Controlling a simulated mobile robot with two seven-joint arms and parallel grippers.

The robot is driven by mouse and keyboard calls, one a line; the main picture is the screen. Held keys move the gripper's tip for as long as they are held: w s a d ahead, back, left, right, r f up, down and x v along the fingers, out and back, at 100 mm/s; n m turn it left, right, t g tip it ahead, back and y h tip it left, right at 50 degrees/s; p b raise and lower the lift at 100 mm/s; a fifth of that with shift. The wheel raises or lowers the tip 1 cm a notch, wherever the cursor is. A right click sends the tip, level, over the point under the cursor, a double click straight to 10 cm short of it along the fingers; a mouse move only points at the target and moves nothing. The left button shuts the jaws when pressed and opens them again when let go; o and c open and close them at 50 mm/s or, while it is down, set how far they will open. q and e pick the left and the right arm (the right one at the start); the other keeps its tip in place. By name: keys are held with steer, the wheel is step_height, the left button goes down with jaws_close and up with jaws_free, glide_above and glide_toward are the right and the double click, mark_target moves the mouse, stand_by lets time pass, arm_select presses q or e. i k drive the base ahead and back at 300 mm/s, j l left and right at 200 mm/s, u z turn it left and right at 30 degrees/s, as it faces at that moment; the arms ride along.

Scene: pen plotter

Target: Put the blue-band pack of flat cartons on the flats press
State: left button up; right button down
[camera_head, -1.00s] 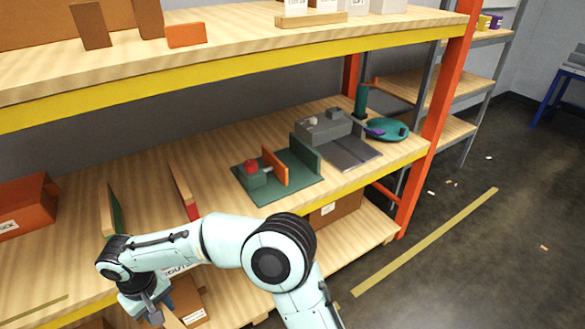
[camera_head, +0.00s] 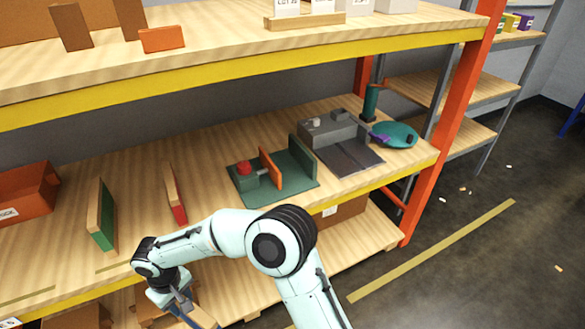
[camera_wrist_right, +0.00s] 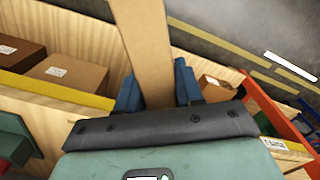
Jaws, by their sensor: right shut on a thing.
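My right gripper (camera_head: 183,306) is low in front of the shelf edge at the lower left of the head view. It is shut on a tan, flat cardboard pack (camera_wrist_right: 146,45), which also shows partly in the head view (camera_head: 203,317). The pack sticks out beyond the blue fingers in the wrist view; I cannot make out its band. A green fixture with an upright green wall, an orange plate and a red knob, apparently the flats press (camera_head: 290,190), stands on the middle shelf, right of and beyond the gripper. My left gripper is not in view.
A green-band pack (camera_head: 106,228) and a red-band pack (camera_head: 178,205) stand upright on the middle shelf, left of the fixture. A grey machine (camera_head: 335,135) and a teal round tray (camera_head: 397,132) are to its right. The upper shelf's yellow edge (camera_head: 250,73) overhangs.

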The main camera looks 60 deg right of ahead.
mark_target(295, 167)
steer(key=k+l, duration=0.15)
steer(key=l, duration=0.2)
steer(key=k+l, duration=0.15)
steer(key=l, duration=0.15)
steer(key=k+l, duration=0.15)
steer(key=l, duration=0.2)
steer(key=k+l, duration=0.15)
steer(key=l, duration=0.2)
steer(key=k+l, duration=0.15)
steer(key=l, duration=0.15)
